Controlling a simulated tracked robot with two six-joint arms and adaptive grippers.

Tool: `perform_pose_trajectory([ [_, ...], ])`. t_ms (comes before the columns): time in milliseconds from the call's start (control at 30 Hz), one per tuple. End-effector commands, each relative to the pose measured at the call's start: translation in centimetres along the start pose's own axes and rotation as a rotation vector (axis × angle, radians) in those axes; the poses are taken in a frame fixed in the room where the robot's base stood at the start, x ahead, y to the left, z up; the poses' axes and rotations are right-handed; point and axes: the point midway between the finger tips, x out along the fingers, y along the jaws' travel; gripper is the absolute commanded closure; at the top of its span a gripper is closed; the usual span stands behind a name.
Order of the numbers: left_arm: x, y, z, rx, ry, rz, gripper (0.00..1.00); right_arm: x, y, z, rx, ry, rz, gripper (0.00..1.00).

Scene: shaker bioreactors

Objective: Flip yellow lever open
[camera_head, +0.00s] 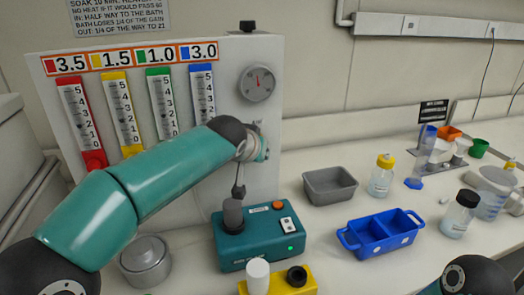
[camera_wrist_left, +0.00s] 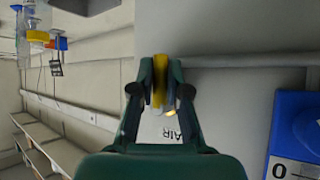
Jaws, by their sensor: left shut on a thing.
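The yellow lever (camera_wrist_left: 159,72) shows in the left wrist view between the two dark green fingers of my left gripper (camera_wrist_left: 161,88), which is shut on it. The lever lies lengthwise between the fingers, beside the pale panel face with an "AIR" label (camera_wrist_left: 172,133). In the head view my left gripper (camera_head: 257,146) is at the right part of the white gauge panel (camera_head: 230,110), below the round dial (camera_head: 257,83). My wrist hides the lever there. My right arm shows only as a dark joint at the bottom right; its gripper is out of view.
The panel carries red, yellow, green and blue gauges on its left. A teal device (camera_head: 260,240) stands below my left gripper, with a yellow block (camera_head: 292,284) before it. A blue tray (camera_head: 381,233), grey bin (camera_head: 330,185) and several bottles stand to the right.

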Motion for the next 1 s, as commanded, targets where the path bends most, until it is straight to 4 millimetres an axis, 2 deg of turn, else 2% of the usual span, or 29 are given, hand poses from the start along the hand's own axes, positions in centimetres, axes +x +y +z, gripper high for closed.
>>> perform_pose_trajectory([
  [67, 0.0, -0.1, 0.0, 0.001, -0.001, -0.002, 1.0, 0.0, 0.0, 0.0, 0.0, 0.0, 0.0, 1.0],
  [100, 0.0, -0.1, 0.0, 0.001, -0.001, -0.002, 0.79, 0.0, 0.0, 0.0, 0.0, 0.0, 0.0, 1.0],
  [133, 0.0, -0.1, 0.0, 0.001, 0.0, -0.002, 0.74, 0.0, 0.0, 0.0, 0.0, 0.0, 0.0, 1.0],
  [433, 0.0, -0.1, 0.0, 0.001, 0.0, 0.0, 0.74, 0.0, 0.0, 0.0, 0.0, 0.0, 0.0, 1.0],
  [567, -0.7, 0.0, 0.0, 0.001, 0.001, 0.001, 0.74, 0.0, 0.0, 0.0, 0.0, 0.0, 0.0, 1.0],
  [767, -3.7, -0.1, -0.1, 0.0, 0.003, 0.001, 0.74, 0.0, 0.0, 0.0, 0.0, 0.0, 0.0, 1.0],
  [1000, -8.5, -0.1, -0.1, 0.0, 0.004, 0.001, 0.74, 0.0, 0.0, 0.0, 0.0, 0.0, 0.0, 1.0],
])
